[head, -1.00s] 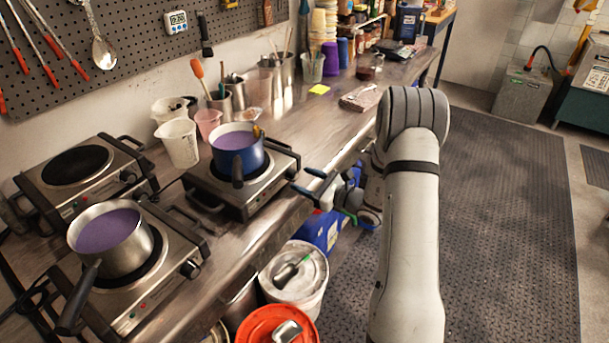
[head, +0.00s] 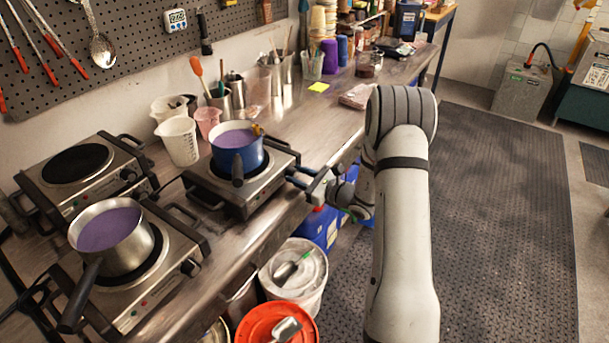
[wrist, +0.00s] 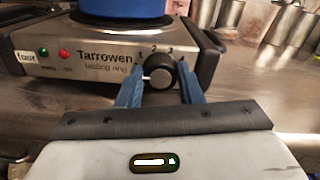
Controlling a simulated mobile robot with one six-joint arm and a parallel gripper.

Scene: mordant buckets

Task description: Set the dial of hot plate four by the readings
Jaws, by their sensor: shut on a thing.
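Hot plate four (head: 250,199) stands on the bench with a blue pot (head: 240,158) of purple liquid on it. In the wrist view its front panel (wrist: 95,66) carries a "four" label (wrist: 27,57), a green and a red light, and the word Tarrowen. Its black dial (wrist: 160,71) has numbers above it and a pale patch toward its lower left; the exact setting is hard to read. My gripper (wrist: 160,80) has its blue fingers on either side of the dial, shut on it. In the head view my gripper (head: 308,184) is at the plate's right front corner.
A steel pot (head: 112,243) sits on the hot plate at front left, its handle over the front. An empty hot plate (head: 80,163) stands behind. White and orange-lidded buckets (head: 296,272) stand below the bench edge. A timer (head: 176,20) hangs on the pegboard, its digits unreadable.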

